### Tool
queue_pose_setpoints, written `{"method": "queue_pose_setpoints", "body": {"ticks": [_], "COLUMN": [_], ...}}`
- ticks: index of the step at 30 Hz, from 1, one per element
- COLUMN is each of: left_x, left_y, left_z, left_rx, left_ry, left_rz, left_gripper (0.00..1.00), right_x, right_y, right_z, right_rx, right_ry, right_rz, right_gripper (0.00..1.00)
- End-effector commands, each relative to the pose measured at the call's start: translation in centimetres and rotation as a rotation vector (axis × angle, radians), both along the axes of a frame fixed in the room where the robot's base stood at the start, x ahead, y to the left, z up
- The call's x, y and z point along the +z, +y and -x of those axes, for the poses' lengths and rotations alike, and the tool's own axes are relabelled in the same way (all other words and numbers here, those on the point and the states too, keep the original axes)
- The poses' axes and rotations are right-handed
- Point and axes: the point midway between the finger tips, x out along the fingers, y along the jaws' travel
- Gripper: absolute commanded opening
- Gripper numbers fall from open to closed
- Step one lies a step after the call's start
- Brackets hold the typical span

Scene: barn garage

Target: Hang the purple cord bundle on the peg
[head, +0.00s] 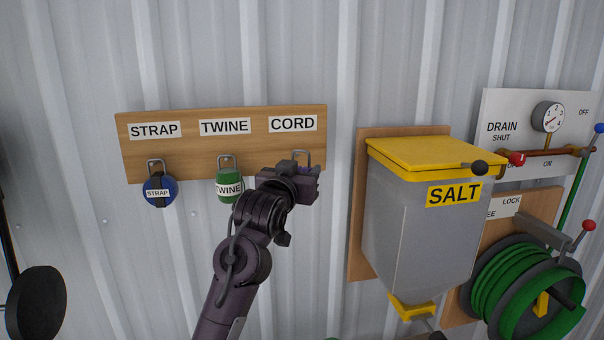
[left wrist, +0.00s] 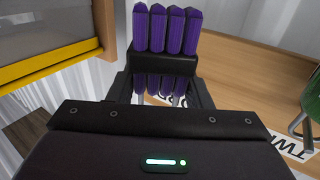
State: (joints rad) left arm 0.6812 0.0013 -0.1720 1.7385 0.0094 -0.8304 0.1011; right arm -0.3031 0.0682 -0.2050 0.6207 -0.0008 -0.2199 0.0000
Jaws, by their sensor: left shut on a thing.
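The purple cord bundle (left wrist: 167,31) shows in the left wrist view, strands bound by a black band. My left gripper (left wrist: 160,90) is shut on it. In the head view my left gripper (head: 300,175) is at the wooden board (head: 220,121), just below the CORD label (head: 292,124), and hides nearly all of the bundle. The metal peg (head: 302,154) under that label shows only its upper part above the gripper. Whether the bundle is around the peg or in front of it, I cannot tell. My right gripper is not in view.
A blue strap roll (head: 160,190) and a green twine roll (head: 229,186) hang on the pegs to the left. The salt bin (head: 415,220), with its yellow lid, is close on the right. A green hose reel (head: 525,285) is farther right.

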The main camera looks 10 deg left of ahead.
Motion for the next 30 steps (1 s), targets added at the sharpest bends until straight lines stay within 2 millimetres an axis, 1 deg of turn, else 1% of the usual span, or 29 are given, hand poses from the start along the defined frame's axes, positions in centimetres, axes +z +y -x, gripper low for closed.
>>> {"method": "queue_pose_setpoints", "body": {"ticks": [10, 21, 30], "left_x": [-0.1, -0.2, -1.0], "left_y": [0.8, 1.7, 2.3], "left_z": [-2.0, -4.0, -5.0], "left_rx": [0.000, 0.000, 0.004], "left_ry": [0.000, -0.001, -0.001], "left_rz": [0.000, 0.000, 0.001], "left_gripper": [0.16, 0.16, 0.16], "right_x": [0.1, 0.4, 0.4], "right_y": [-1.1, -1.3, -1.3], "right_z": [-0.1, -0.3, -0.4], "right_rx": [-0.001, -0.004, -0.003], "right_ry": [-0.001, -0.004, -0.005], "right_rz": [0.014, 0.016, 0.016], "right_gripper": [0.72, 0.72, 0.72]}}
